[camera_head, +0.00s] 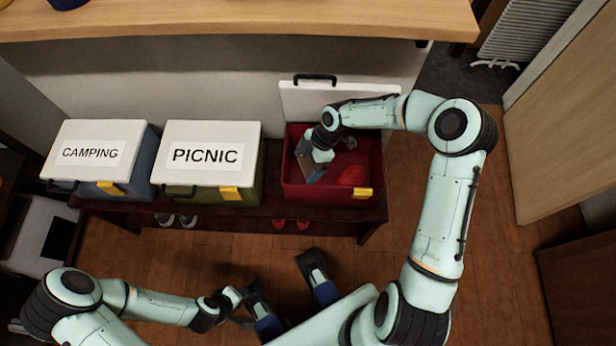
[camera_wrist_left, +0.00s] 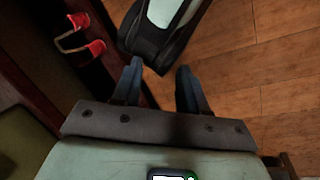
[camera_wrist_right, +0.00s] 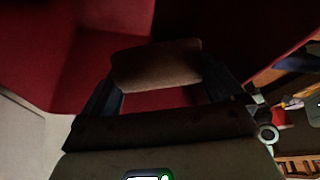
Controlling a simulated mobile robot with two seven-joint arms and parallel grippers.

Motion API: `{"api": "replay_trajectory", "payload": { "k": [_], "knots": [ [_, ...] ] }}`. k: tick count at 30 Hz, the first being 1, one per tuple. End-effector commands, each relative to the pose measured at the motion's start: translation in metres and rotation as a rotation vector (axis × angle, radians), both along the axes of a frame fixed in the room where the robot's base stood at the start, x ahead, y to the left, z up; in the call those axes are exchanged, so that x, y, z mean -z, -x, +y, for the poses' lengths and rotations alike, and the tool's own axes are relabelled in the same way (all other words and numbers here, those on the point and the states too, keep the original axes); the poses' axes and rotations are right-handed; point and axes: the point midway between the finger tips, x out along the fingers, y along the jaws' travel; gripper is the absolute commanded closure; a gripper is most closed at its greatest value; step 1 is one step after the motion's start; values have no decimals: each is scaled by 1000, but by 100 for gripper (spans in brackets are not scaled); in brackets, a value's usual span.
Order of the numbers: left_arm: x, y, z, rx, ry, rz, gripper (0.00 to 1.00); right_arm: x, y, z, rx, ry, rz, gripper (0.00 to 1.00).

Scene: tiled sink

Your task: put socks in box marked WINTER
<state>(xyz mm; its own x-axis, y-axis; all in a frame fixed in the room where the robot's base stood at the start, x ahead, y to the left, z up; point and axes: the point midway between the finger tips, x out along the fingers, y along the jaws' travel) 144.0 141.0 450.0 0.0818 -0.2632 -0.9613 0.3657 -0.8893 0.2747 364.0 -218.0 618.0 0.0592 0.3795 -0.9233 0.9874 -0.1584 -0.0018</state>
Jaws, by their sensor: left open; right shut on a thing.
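A red box (camera_head: 331,194) stands open on the low bench at the right of the row. Its white lid (camera_head: 305,108) is tipped up behind it, and no WINTER label is readable. My right gripper (camera_head: 316,171) is down inside this box. In the right wrist view it is shut on a brown, soft-looking bundle (camera_wrist_right: 157,64), probably the socks, with red box walls around it. The bundle is mostly hidden in the head view. My left gripper (camera_wrist_left: 160,72) is open and empty, low in front of the bench.
A red-orange item (camera_head: 352,176) lies in the red box. Closed boxes marked CAMPING (camera_head: 91,153) and PICNIC (camera_head: 205,156) stand to its left. Shoes (camera_head: 176,220) sit under the bench (camera_head: 290,210). A wooden shelf (camera_head: 240,22) overhangs. Floor at right is clear.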

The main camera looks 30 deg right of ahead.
Motion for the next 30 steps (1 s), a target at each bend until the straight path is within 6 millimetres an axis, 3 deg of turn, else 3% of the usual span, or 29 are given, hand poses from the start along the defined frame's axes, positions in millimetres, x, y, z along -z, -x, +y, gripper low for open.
{"api": "replay_trajectory", "payload": {
  "k": [1, 6, 14, 21, 30],
  "knots": [
    [8, -6, 3, -7, -7, -15, 57, 18, 0, 0, -1, -2, 4, 36],
    [18, -21, 10, -24, -27, -55, 57, 51, 0, 0, 0, -1, 2, 36],
    [23, -29, 14, -33, -38, -78, 57, 69, 0, 0, 1, 1, 1, 36],
    [34, -44, 22, -49, -57, -117, 57, 104, 0, 0, 1, 0, 2, 36],
    [34, -45, 22, -50, -58, -120, 57, 105, 0, 0, 1, 1, 0, 36]
  ]
}}
